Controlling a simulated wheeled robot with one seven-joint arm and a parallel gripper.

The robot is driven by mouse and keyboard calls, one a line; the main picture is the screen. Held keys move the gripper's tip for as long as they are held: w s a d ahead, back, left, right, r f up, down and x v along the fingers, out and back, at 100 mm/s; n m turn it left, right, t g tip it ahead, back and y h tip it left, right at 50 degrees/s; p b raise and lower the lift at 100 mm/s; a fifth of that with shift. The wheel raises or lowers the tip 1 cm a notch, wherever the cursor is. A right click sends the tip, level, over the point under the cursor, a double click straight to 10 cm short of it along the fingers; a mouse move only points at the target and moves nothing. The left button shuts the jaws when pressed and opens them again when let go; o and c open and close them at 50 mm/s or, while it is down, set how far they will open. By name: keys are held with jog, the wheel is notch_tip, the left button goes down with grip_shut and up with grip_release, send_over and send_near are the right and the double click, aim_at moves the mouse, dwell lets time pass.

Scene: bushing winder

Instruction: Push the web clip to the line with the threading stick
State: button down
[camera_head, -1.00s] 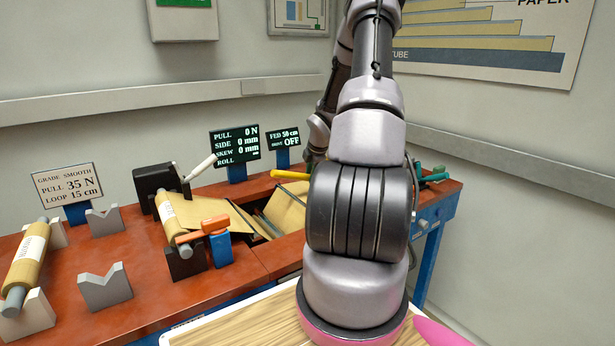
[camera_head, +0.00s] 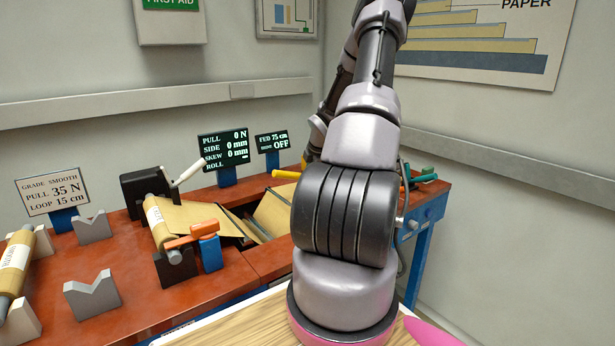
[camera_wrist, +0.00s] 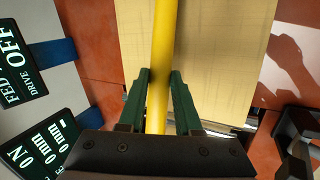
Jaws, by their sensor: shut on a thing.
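My gripper (camera_wrist: 161,76) has green fingers closed on a yellow threading stick (camera_wrist: 164,40), which runs up and out of the top of the wrist view. A yellow end of the stick also shows in the head view (camera_head: 286,174), beside my arm. The tan paper web (camera_wrist: 215,50) lies beneath the stick in the wrist view. In the head view the web (camera_head: 205,213) runs from the roll towards a gap in the red bench. My arm hides my gripper in the head view. I cannot make out the web clip or the line.
A paper roll (camera_head: 163,228) sits in a black holder with a white crank handle (camera_head: 187,172). An orange-handled lever (camera_head: 192,236) stands beside it. Grey V-blocks (camera_head: 92,295) stand on the left. Display screens (camera_head: 223,149) rise behind; one reads FED 75 cm, drive OFF.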

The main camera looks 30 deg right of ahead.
jog(key=shift+d, duration=0.3)
jog(key=shift+a+r, duration=0.35)
jog(key=shift+r, duration=0.65)
jog(key=shift+a+r, duration=0.4)
jog(key=shift+r, duration=0.6)
jog(key=shift+a+r, duration=0.35)
jog(key=shift+r, duration=0.65)
jog(key=shift+s, duration=0.15)
